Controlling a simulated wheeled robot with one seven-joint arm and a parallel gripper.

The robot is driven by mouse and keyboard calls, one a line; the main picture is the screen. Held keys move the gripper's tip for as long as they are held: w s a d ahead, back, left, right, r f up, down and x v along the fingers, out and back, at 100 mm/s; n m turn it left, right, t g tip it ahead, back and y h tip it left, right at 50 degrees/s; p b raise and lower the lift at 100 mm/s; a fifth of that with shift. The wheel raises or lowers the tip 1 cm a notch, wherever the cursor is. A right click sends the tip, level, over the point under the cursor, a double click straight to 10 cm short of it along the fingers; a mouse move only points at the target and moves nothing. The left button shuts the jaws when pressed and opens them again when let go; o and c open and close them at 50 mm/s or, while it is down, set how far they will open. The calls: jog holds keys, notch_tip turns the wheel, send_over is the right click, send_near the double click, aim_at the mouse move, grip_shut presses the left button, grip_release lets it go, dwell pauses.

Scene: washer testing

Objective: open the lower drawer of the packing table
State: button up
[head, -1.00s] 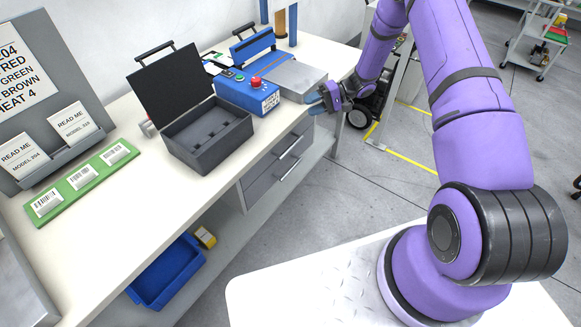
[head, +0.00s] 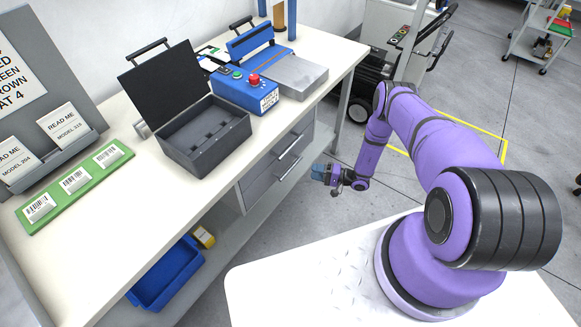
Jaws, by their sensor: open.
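The packing table (head: 108,226) runs along the left of the head view. Under its top, two grey drawers with bar handles are stacked. The upper drawer (head: 292,141) and the lower drawer (head: 262,187) both look shut. The lower drawer's bar handle (head: 289,168) faces the aisle. My gripper (head: 322,173) is open and holds nothing that I can see. It hangs in the aisle to the right of the lower drawer's handle, apart from it, with its fingers pointing left toward the drawer fronts.
On the table stand an open black case (head: 203,137), a blue device with a red button (head: 246,91) and a green board with labels (head: 75,187). A blue bin (head: 167,275) and a yellow item (head: 203,237) sit on the low shelf.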

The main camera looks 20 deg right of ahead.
aim_at(291, 167)
jog(key=x, duration=1)
jog(key=shift+w+a+f, duration=0.2)
jog(key=shift+a, duration=0.15)
jog(key=shift+c, duration=0.4)
grip_shut()
